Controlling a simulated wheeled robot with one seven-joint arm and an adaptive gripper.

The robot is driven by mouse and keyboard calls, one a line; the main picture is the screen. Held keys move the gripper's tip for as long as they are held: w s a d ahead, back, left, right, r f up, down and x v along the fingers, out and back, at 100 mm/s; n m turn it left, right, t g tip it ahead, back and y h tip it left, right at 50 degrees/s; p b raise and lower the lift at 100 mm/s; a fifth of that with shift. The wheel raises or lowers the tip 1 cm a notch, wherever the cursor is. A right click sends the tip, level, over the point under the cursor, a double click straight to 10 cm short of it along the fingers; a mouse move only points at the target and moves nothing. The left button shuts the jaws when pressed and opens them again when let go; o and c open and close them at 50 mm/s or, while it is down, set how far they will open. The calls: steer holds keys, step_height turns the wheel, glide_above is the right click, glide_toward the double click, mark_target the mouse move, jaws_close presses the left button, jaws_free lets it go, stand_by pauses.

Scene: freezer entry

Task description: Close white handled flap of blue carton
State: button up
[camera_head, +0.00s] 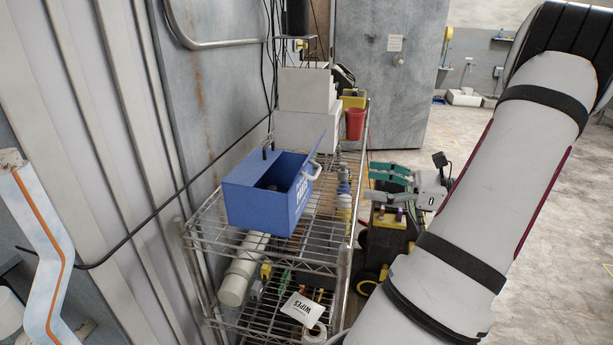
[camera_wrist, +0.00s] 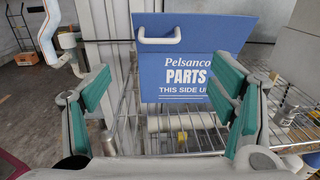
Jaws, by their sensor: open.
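The blue carton (camera_head: 262,205) sits on the top wire shelf, its top open. Its flap (camera_head: 305,180) stands raised on the right side, with a white handle (camera_head: 316,170) near its upper edge. In the wrist view a blue face with white "Pelsanco PARTS" lettering (camera_wrist: 198,30) fills the middle, with the white handle (camera_wrist: 162,39) at its upper left. My gripper (camera_head: 368,182) is open and empty, to the right of the carton and apart from it. Its teal-padded fingers frame the blue face in the wrist view. The carton's inside is mostly hidden.
The wire rack (camera_head: 205,238) stands against a grey wall. White boxes (camera_head: 302,128) and a red cup (camera_head: 355,124) stand behind the carton. Small bottles (camera_head: 343,195) stand right of it. A wipes packet (camera_head: 303,309) lies on the lower shelf. Open floor lies to the right.

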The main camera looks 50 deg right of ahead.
mark_target(317, 171)
steer(key=x, duration=1.3)
steer(key=shift+c, duration=0.6)
